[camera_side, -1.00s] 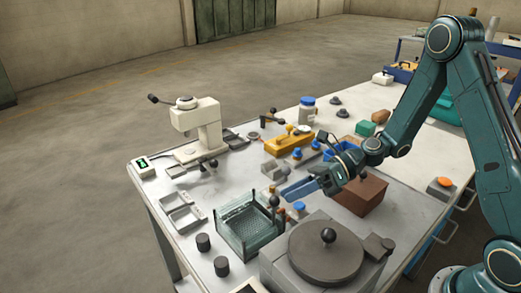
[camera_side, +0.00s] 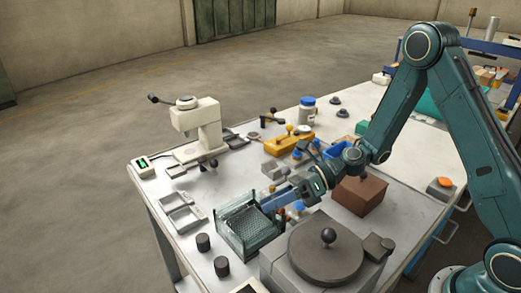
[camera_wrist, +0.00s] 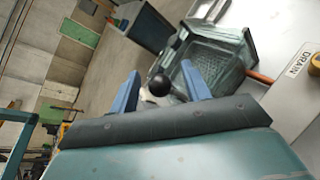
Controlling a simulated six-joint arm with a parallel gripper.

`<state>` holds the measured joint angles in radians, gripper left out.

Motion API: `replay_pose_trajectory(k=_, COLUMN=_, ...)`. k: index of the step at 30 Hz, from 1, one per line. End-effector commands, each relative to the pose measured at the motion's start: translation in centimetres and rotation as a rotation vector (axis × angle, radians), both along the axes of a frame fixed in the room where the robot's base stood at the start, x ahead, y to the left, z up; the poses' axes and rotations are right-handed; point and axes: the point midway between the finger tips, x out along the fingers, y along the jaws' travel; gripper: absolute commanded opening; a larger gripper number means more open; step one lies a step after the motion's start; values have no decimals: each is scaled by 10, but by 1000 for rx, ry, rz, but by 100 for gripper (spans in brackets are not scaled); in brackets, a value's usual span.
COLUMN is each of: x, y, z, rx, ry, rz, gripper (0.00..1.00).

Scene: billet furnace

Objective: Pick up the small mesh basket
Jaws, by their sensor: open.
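The small mesh basket (camera_side: 246,222) sits inside a clear glass tank (camera_side: 232,249) near the front left edge of the bench. In the wrist view the glass tank (camera_wrist: 246,48) is beyond the fingertips, with the grey basket (camera_wrist: 207,53) inside. My gripper (camera_side: 274,202) is open at the tank's right side. In the wrist view its two blue fingers (camera_wrist: 160,76) are on either side of a black ball knob (camera_wrist: 158,85), which looks like the basket's handle end. The fingers do not visibly grip it.
A large round grey lid with a black knob (camera_side: 327,248) stands close right of the tank. A brown block (camera_side: 360,194) lies right of the gripper. A DRAIN label (camera_wrist: 299,60) and orange lever (camera_wrist: 260,77) are beside the tank.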

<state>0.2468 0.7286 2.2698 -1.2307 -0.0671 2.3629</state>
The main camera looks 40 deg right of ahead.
Motion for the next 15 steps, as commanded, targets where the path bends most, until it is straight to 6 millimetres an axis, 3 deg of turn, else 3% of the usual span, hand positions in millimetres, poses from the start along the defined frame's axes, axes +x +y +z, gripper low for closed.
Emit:
replay_pose_trajectory(k=10, x=0, y=0, z=0, rx=0, ry=0, rz=0, gripper=48)
replay_pose_trajectory(k=15, x=0, y=0, z=0, rx=0, ry=0, rz=0, gripper=16)
